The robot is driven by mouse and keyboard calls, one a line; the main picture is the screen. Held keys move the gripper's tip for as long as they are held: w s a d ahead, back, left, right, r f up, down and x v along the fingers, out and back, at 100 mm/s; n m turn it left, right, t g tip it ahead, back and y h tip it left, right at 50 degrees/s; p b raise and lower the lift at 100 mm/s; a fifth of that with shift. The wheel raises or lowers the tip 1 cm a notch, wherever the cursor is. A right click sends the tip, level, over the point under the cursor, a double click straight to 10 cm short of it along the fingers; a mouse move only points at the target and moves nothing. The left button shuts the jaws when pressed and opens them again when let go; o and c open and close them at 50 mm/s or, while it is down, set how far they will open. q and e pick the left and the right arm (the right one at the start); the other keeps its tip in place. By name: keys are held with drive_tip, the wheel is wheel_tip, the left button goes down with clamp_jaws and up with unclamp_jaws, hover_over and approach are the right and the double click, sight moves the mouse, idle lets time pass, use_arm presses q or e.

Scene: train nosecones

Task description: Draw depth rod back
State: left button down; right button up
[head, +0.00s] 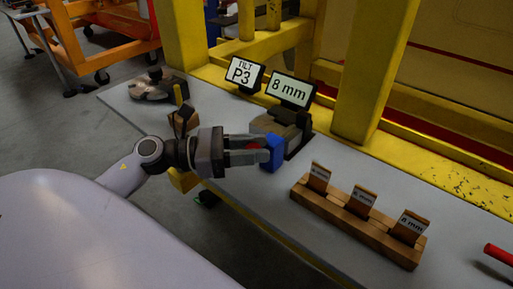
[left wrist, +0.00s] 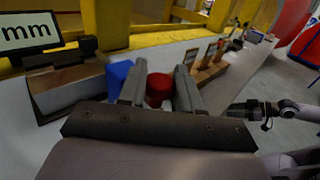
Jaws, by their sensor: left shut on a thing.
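My left gripper (head: 258,152) reaches in from the left over the grey bench and is shut on a red knob (left wrist: 159,88). The knob sits between its two fingers. In the head view the fingers mostly hide it, with only a bit of red (head: 253,146) showing. A blue block (head: 274,152) stands right at the fingertips, and it also shows beside the left finger in the left wrist view (left wrist: 119,76). Behind it is a wood and dark metal fixture (head: 275,122) under an "8 mm" display (head: 290,90). I cannot make out the rod's shaft. My right gripper (left wrist: 243,109) shows small in the left wrist view.
A wooden rack (head: 340,212) with three labelled wooden blocks stands to the right. A "TILT P3" sign (head: 241,73) stands at the back. A red-handled thing (head: 497,255) lies at far right. Yellow posts (head: 362,80) rise behind the bench.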

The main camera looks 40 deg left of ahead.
use_arm(q)
drive_tip(key=c, duration=0.9)
unclamp_jaws()
drive_tip(key=shift+s+r, duration=0.1)
drive_tip(key=shift+s, duration=0.1)
drive_tip(key=shift+o, duration=0.2)
drive_tip(key=shift+s+a, duration=0.35)
drive_tip(key=shift+a, duration=0.1)
drive_tip(key=b+v, duration=0.1)
drive_tip(key=v, duration=0.3)
drive_tip(key=shift+b, duration=0.4)
drive_tip(key=shift+v, duration=1)
